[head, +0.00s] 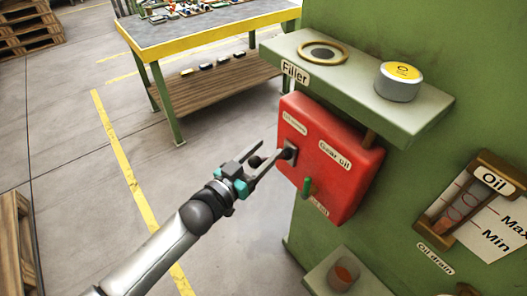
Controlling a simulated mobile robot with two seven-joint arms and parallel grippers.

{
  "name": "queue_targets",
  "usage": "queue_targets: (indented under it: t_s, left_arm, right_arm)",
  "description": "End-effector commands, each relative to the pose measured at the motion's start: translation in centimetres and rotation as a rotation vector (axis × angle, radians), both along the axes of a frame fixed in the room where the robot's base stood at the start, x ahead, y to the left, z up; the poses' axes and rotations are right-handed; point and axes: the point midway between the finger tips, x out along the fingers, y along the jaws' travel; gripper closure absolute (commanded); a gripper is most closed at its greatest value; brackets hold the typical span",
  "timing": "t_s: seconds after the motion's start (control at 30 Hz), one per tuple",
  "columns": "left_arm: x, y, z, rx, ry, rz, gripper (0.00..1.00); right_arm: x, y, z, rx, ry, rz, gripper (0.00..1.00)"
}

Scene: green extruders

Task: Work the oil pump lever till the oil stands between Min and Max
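The red oil pump box (350,185) is on the green machine, with a "Gear oil" label. A short dark lever with a black knob (287,153) sticks out of its left face. My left gripper (270,152) is at this lever, its fingers apart; a dark round part shows between them. I cannot tell whether they touch the lever. A green handle (307,187) is lower on the box. The tilted oil gauge (462,208) is at the right, beside Max and Min marks; its oil level is too small to read surely. My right gripper is not in view.
A green shelf (320,77) above the box holds a filler ring (323,53) and a yellow-topped cap (398,81). A small tray with a reddish cup (343,276) is below. A workbench (200,38) stands behind; the floor at left is mostly clear.

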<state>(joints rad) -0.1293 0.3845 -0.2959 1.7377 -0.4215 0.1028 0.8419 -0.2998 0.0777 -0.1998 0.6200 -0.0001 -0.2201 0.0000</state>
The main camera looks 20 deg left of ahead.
Motion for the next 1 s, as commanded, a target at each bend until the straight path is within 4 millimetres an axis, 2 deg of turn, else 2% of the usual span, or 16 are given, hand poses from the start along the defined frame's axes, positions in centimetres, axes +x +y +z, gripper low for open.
queue_targets:
  t_s: [0.07,0.5,1.0]
  left_arm:
    - [-0.01,-0.01,0.0,0.0,0.0,0.0,0.52]
    - [-0.03,0.0,0.01,0.0,0.0,0.0,1.0]
    - [-0.04,-0.01,0.01,0.0,0.0,-0.001,1.0]
  right_arm:
    - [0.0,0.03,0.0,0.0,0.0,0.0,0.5]
    - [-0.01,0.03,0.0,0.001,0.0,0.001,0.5]
    - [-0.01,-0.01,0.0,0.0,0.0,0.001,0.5]
